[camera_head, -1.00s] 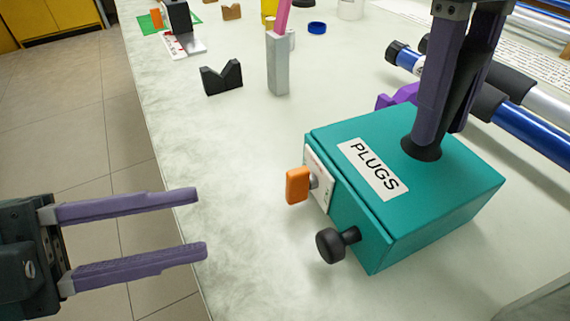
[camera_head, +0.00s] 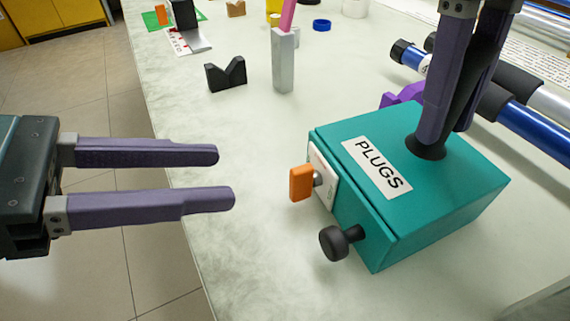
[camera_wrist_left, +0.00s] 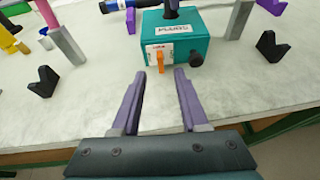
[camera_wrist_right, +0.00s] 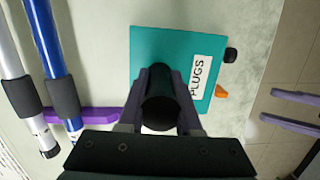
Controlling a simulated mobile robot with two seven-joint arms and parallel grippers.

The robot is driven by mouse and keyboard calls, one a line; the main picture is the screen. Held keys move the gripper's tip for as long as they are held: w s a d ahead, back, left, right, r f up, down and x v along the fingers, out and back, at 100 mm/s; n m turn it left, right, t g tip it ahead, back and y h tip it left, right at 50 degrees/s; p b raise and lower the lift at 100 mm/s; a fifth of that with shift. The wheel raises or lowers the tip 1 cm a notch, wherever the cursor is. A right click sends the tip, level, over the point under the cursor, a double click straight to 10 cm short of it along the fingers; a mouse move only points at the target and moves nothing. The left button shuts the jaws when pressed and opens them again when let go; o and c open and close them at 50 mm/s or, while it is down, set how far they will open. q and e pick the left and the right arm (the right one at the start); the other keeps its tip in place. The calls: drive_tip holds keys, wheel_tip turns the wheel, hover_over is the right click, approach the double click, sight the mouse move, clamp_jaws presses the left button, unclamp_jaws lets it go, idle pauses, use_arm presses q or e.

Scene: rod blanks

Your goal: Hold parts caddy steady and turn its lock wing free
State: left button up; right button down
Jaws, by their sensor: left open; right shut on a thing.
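The parts caddy (camera_head: 450,190) is a teal box labelled PLUGS on the table. Its front, facing left, has a white plate with an orange lock wing (camera_head: 302,183) and a black knob (camera_head: 340,241). My right gripper (camera_head: 432,135) is shut on the black handle (camera_wrist_right: 159,98) on the caddy's top. My left gripper (camera_head: 226,177) is open and empty, left of the lock wing and apart from it. In the left wrist view the orange wing (camera_wrist_left: 160,62) shows beyond and between the open fingers.
Blue and silver rods (camera_head: 530,130) lie behind the caddy, with a purple holder (camera_head: 402,96) beside them. A black V-block (camera_head: 226,74) and a grey post (camera_head: 284,62) stand further back. The table between my left gripper and the caddy is clear.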

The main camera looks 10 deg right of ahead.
sight(291, 173)
use_arm(q)
drive_tip(key=x, duration=0.8)
drive_tip(key=shift+d, duration=0.25)
drive_tip(key=shift+c, duration=0.3)
clamp_jaws()
